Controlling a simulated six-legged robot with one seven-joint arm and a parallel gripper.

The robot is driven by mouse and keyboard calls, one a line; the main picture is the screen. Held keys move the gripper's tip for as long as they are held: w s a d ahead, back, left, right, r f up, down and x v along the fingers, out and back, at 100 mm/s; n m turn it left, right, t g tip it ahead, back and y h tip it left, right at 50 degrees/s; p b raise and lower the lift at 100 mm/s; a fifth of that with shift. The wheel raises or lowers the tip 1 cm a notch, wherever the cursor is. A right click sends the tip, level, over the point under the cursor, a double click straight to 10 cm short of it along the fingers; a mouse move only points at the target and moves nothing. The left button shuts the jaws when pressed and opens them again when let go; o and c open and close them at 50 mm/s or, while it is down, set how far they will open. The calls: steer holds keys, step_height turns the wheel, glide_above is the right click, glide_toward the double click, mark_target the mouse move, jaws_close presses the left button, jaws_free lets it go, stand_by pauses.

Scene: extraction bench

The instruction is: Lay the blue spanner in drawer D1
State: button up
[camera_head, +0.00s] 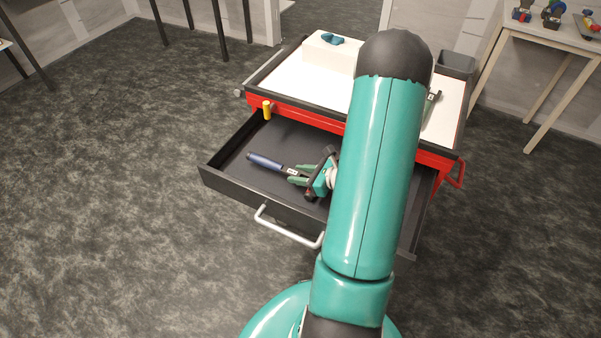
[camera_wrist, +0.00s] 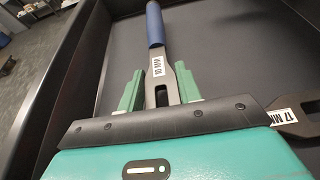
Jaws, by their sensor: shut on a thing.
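The blue spanner (camera_head: 265,162) has a blue handle and a dark shank with a white "10 MM" label. My gripper (camera_head: 298,176) is shut on its shank. In the wrist view the spanner (camera_wrist: 155,28) runs between the two green fingers of my gripper (camera_wrist: 160,92), handle pointing away. No D1 label is readable.
A second spanner (camera_wrist: 290,112) marked "17 M…" lies in the drawer beside my gripper. The red cabinet's top carries a white block (camera_head: 325,55) with a blue piece (camera_head: 331,38). My arm hides the drawer's right part.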

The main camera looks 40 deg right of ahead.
steer(key=o, duration=1.1)
steer(key=shift+r, duration=0.65)
steer(key=v, duration=1.2)
steer(key=w+a+r+n+g+y, duration=0.2)
steer(key=a+r+n+g, duration=0.25)
steer(key=a+n, duration=0.35)
steer(key=w+a+r+n+g+y, duration=0.1)
steer(key=w+a+r+n+g, duration=0.2)
steer(key=a+r+n, duration=0.5)
steer(key=s+a+r+n+h, duration=0.2)
steer(key=a+r+n+h, duration=0.1)
steer(key=a+r+n, duration=0.2)
steer(key=s+a+r+n+h, duration=0.3)
steer(key=a+r+n+h, duration=0.1)
steer(key=a+n, duration=0.5)
steer(key=shift+a+r+n+h, duration=0.35)
steer(key=shift+r+n, duration=0.4)
steer(key=shift+n, duration=0.25)
